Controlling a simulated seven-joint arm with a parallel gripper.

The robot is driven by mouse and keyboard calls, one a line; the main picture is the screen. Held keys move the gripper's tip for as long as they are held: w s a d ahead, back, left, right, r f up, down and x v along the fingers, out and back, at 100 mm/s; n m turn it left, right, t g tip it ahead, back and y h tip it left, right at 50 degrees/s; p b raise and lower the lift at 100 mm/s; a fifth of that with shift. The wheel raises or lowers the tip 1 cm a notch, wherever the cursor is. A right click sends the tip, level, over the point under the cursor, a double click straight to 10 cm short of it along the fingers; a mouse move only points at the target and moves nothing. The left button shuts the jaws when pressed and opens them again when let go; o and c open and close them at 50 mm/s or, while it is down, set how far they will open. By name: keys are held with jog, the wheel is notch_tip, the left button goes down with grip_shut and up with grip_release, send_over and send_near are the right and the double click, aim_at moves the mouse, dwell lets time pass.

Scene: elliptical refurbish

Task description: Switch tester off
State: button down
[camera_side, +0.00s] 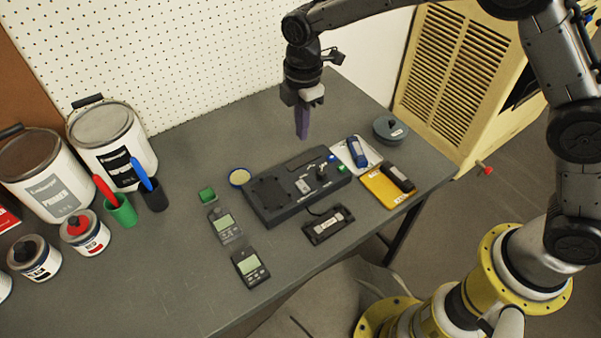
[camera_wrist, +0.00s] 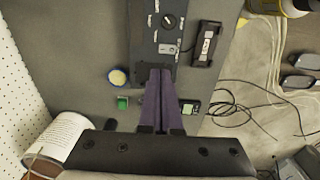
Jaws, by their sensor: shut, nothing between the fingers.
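The tester (camera_side: 292,206) is a dark box on the grey bench, with a recessed bay on its left half. Its right half carries a light switch plate (camera_side: 302,186), a dark knob (camera_side: 322,173) and small blue and green parts. In the wrist view the tester (camera_wrist: 150,50) is at top centre, with its knob (camera_wrist: 168,20) and switch plate (camera_wrist: 167,48) showing. My gripper (camera_side: 302,136) has purple fingers pointing down, shut and empty, raised above the bench at the tester's far side. In the wrist view its fingertips (camera_wrist: 160,73) overlap the tester's lower part. The switch's position is too small to tell.
A black module (camera_side: 328,224) lies in front of the tester. Two handheld meters (camera_side: 250,267) and a green block (camera_side: 207,195) lie left. A yellow tray (camera_side: 380,187), a white tray (camera_side: 347,153) and a round grey tin (camera_side: 390,130) are right. Paint cans (camera_side: 112,145) stand far left.

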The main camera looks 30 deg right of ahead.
aim_at(301, 183)
jog(key=shift+s+a+f, duration=0.2)
jog(key=shift+a+f, duration=0.15)
jog(key=shift+f, duration=0.05)
notch_tip(301, 183, down, 14)
dwell(0.6)
jog(key=shift+f, duration=0.2)
dwell(0.4)
